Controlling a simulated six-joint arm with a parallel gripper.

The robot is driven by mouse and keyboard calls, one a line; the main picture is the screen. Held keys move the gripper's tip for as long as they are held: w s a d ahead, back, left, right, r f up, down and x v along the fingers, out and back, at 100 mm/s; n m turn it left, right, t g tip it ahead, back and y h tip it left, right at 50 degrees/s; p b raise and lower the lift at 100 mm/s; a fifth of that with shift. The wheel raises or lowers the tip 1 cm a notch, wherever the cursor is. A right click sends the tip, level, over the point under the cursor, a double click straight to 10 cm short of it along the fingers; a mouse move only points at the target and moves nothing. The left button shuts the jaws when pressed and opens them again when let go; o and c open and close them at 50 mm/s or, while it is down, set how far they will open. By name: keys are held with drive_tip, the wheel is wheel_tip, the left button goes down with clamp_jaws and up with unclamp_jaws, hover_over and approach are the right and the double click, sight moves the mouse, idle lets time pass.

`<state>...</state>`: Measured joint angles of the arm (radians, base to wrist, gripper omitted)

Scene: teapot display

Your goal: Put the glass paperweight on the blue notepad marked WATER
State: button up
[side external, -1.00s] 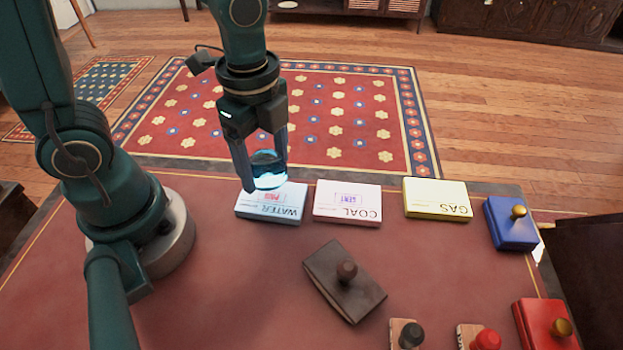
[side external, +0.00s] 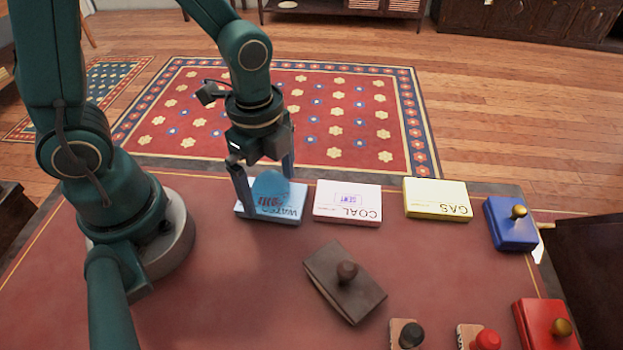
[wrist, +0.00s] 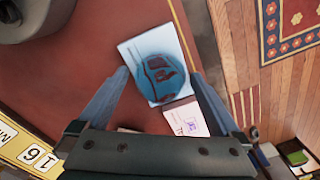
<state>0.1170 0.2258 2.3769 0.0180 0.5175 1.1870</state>
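The glass paperweight (side external: 270,188) is a clear blue dome. In the wrist view the paperweight (wrist: 163,78) covers much of the notepad (wrist: 131,53), whose left corner stays bare. My gripper (side external: 268,195) is low over the notepad, with one finger on either side of the paperweight. The fingers (wrist: 160,73) look spread wider than the glass, so the gripper appears open around it. The fingertips' exact clearance from the glass is hard to tell.
The white COAL notepad (side external: 347,208) lies just right of the WATER one, and the yellow GAS notepad (side external: 437,202) farther right. A dark brown blotter (side external: 330,285) lies in front. Blue (side external: 508,230) and red (side external: 535,335) knobbed blocks stand at the right.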

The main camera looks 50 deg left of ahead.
sight(267, 177)
drive_tip(key=s+a+r+n+t, duration=0.2)
drive_tip(key=r+n+t, duration=0.3)
drive_tip(key=r+n, duration=0.8)
drive_tip(key=shift+s+r+n, duration=0.2)
drive_tip(key=shift+s+n, duration=0.45)
drive_tip(key=shift+n, duration=0.45)
idle(0.8)
